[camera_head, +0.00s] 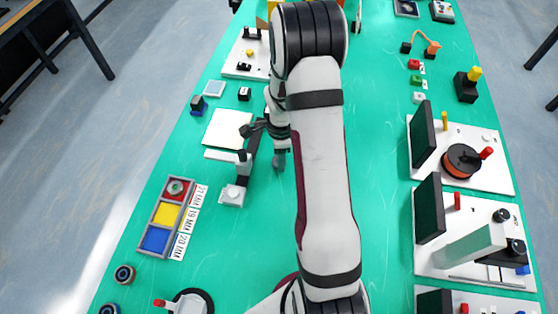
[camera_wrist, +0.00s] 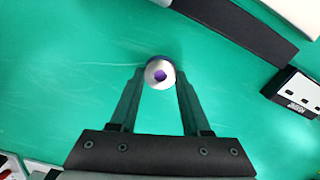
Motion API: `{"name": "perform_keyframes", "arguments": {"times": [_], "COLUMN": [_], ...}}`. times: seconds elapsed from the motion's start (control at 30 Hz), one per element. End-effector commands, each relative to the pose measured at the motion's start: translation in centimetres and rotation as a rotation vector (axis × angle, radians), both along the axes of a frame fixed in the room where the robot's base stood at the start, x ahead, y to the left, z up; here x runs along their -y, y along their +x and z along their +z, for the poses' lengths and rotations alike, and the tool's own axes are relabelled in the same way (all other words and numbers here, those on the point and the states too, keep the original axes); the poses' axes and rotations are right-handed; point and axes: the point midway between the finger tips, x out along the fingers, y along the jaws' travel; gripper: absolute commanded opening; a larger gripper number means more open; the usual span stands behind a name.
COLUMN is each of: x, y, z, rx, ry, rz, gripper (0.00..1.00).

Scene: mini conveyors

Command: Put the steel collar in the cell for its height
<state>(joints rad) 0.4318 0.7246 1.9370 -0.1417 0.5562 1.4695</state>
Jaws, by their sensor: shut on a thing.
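My gripper (camera_wrist: 160,80) is shut on the steel collar (camera_wrist: 152,67), a silver ring with a purple centre, held between the fingertips over the green mat. In the head view my gripper (camera_head: 279,160) points down left of my arm; the collar cannot be made out there. A sorting tray (camera_head: 153,211) stands at lower left with a red cell, a yellow cell (camera_head: 167,214) and a blue cell (camera_head: 156,239). Labels (camera_head: 189,222) beside it appear to read 21 MM, 19 MM and 20 MM. A round ring-like part (camera_head: 176,187) lies in the red cell.
A grey and black measuring device (camera_head: 233,193) stands between tray and gripper; its dark bar (camera_wrist: 235,30) is at upper right in the wrist view. Dark ringed parts (camera_head: 124,273) lie near the front left edge. Conveyor-like units (camera_head: 480,235) line the right. Green mat is free around my gripper.

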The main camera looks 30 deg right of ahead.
Motion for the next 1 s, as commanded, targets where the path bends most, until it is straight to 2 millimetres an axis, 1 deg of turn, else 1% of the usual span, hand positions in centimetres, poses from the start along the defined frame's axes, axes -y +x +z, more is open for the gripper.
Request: {"name": "perform_keyframes", "arguments": {"times": [0.07, 0.37, 0.47, 0.57, 0.63, 0.67, 1.0], "x": [0.0, 0.0, 0.0, 0.1, 0.0, 0.4, 4.9], "y": [0.0, 0.0, 0.1, 0.1, 0.1, -0.3, -7.0], "z": [0.0, 0.2, 1.1, 2.6, 4.1, 4.6, 9.2], "rx": [0.0, 0.001, 0.003, 0.004, 0.004, 0.004, 0.003], "ry": [0.0, 0.0, -0.001, -0.002, -0.002, -0.002, -0.001], "rz": [0.0, 0.0, 0.0, 0.0, -0.001, -0.003, -0.006], "gripper": [0.0, 0.0, 0.0, 0.0, 0.0, 0.0, 0.0]}}
